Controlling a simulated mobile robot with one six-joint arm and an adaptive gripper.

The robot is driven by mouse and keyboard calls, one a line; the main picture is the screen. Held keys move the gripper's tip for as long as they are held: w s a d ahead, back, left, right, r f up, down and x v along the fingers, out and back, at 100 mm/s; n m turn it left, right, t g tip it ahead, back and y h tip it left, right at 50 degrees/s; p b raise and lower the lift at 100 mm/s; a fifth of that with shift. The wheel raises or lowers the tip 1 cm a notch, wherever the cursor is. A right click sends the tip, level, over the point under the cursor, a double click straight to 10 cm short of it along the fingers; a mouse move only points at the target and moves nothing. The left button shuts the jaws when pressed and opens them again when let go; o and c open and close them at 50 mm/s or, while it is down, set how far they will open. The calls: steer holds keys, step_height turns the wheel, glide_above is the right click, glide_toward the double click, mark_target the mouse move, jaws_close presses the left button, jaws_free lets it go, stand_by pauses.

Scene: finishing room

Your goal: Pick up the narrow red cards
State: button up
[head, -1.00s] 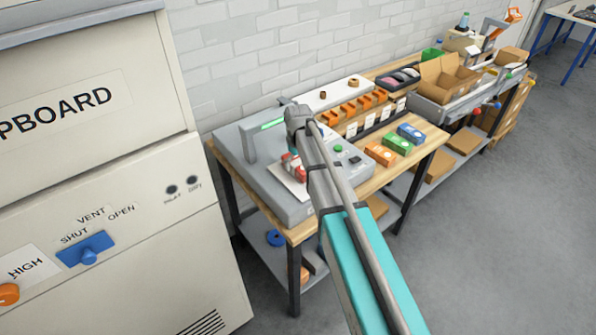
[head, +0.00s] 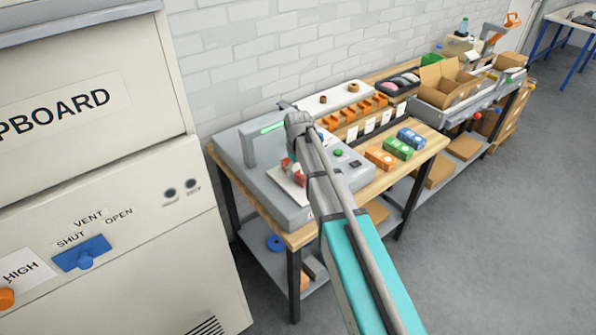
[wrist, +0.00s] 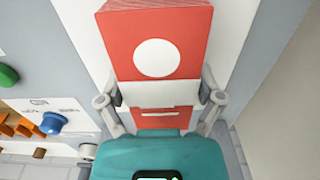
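A red pack of cards (wrist: 124,50) with a white disc and a white band fills the upper middle of the wrist view. My gripper (wrist: 160,95) has one finger at each side of it, at the height of the white band. Both fingers lie flush against its sides, with no gap that I can see, so the gripper looks shut on the pack. In the head view the red pack (head: 298,178) is partly hidden behind my arm, above a white sheet on the grey machine (head: 270,203). My gripper is mostly hidden there.
The machine stands on a wooden bench (head: 375,187). Orange (head: 379,158), green (head: 398,147) and blue (head: 411,137) packs lie to its right, in front of a dark rack. A large cabinet (head: 110,170) stands close on the left. The floor at the right is clear.

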steer(key=c, duration=0.7)
steer(key=shift+r, duration=0.1)
step_height(320, 180, up, 3)
steer(key=p, duration=0.3)
steer(key=shift+f, duration=0.2)
steer(key=s+r+p, duration=0.1)
steer(key=r+p, duration=0.1)
steer(key=s+r+p, duration=0.4)
steer(key=shift+d+r, duration=0.3)
steer(key=shift+d, duration=0.1)
steer(key=s+d+r+p, duration=0.1)
steer(key=s+r+p, duration=0.2)
steer(key=s, duration=0.5)
steer(key=shift+s+d+r+p, duration=0.2)
steer(key=shift+s+r+p, duration=0.1)
steer(key=shift+s+p, duration=0.15)
